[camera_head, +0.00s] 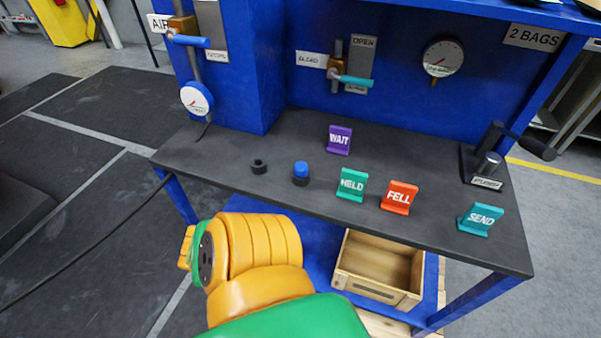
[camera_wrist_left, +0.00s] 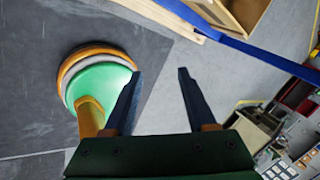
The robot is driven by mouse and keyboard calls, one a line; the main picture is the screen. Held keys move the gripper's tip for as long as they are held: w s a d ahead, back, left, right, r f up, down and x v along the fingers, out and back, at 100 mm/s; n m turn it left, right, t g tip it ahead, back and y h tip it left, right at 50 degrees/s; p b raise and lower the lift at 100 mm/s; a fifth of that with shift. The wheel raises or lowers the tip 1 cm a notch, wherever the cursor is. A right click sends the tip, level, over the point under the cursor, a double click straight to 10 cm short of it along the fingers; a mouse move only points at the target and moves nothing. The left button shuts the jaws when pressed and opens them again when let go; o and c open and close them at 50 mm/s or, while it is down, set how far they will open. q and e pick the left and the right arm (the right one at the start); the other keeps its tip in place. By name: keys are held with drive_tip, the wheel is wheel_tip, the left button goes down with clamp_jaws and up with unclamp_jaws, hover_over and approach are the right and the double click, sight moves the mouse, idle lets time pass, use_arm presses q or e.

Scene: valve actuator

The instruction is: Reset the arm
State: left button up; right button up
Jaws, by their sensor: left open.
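My left gripper (camera_wrist_left: 158,75) shows in the left wrist view, with its two dark fingers apart and nothing between them. It hangs over the floor, and the fingers touch nothing that I can see. In the head view a yellow and green arm of mine (camera_head: 262,250) stands in front of the bench, but its gripper is out of that view. My right gripper is in neither view. The dark bench top (camera_head: 225,155) carries a WAIT sign (camera_head: 339,140), a HELD sign (camera_head: 351,185), a FELL sign (camera_head: 398,197) and a SEND sign (camera_head: 480,220), all upright.
A blue button (camera_head: 301,171) and black knob (camera_head: 258,167) sit on the bench. A black lever (camera_head: 515,140) stands at right. The blue panel has a blue-handled AIR valve (camera_head: 190,41), a teal-handled valve (camera_head: 355,80) and gauges (camera_head: 443,57). A wooden crate (camera_head: 372,288) sits below.

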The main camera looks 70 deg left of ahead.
use_arm(q)
drive_tip(key=s+a+f+n+g+y, duration=0.15)
drive_tip(key=a+n+g+y, duration=0.45)
drive_tip(key=a+n, duration=1)
drive_tip(key=s+d+f+h, duration=0.1)
drive_tip(key=d+f, duration=0.2)
drive_tip(key=d, duration=1.1)
drive_tip(key=s+d+f+n+t+h, duration=0.1)
drive_tip(key=d+f, duration=0.3)
drive_tip(key=d, duration=1.1)
drive_tip(key=shift+s+n+t+h, duration=0.3)
drive_tip(key=shift+h, duration=0.2)
